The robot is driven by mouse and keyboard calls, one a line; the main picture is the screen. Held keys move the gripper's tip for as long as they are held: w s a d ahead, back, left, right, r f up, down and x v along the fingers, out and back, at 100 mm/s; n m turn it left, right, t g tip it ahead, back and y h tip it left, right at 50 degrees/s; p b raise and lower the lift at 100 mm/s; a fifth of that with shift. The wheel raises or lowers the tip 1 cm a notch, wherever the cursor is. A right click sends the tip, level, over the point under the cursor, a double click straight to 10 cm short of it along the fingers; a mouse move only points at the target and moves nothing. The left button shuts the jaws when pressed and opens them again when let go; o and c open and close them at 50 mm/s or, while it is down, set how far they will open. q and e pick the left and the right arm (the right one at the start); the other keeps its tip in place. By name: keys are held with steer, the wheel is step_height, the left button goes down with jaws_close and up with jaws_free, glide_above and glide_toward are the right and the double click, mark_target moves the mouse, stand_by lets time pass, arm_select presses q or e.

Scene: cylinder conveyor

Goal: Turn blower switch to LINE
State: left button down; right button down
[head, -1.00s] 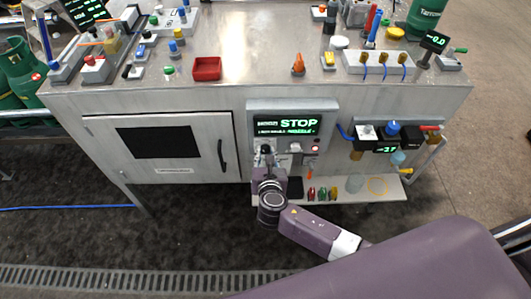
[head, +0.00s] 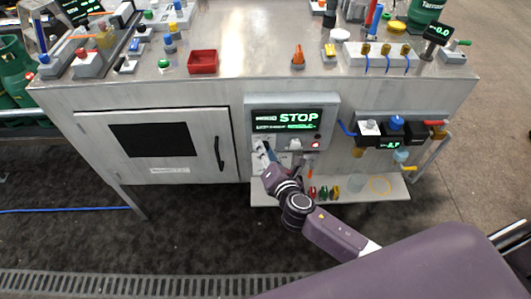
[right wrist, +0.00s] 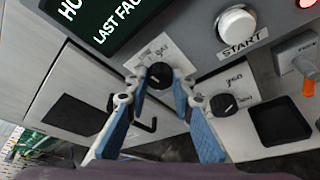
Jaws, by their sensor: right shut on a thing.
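The control panel (head: 335,112) on the front of the steel bench has a lit screen (head: 287,121) reading STOP. In the right wrist view, a round black rotary knob (right wrist: 160,74) with a white pointer sits on a small white plate below the screen; its label is too small to read. My right gripper (head: 266,152) is at the panel's lower left. Its blue-padded fingers (right wrist: 157,80) are shut on this knob, one on each side. A second black knob (right wrist: 223,105) is to its right, free of the fingers. My left gripper is out of view.
A white START button (right wrist: 237,24) and an orange-red lever (right wrist: 309,87) are to the right of the knobs. A shelf (head: 385,190) with several coloured small items is below the panel. A cabinet door (head: 195,172) is at the left.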

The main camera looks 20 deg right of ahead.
stand_by(0.3)
steer(key=c, duration=1.7)
jaws_free()
steer(key=shift+o, duration=0.2)
steer(key=v, duration=1.2)
steer(key=shift+d+f, duration=0.1)
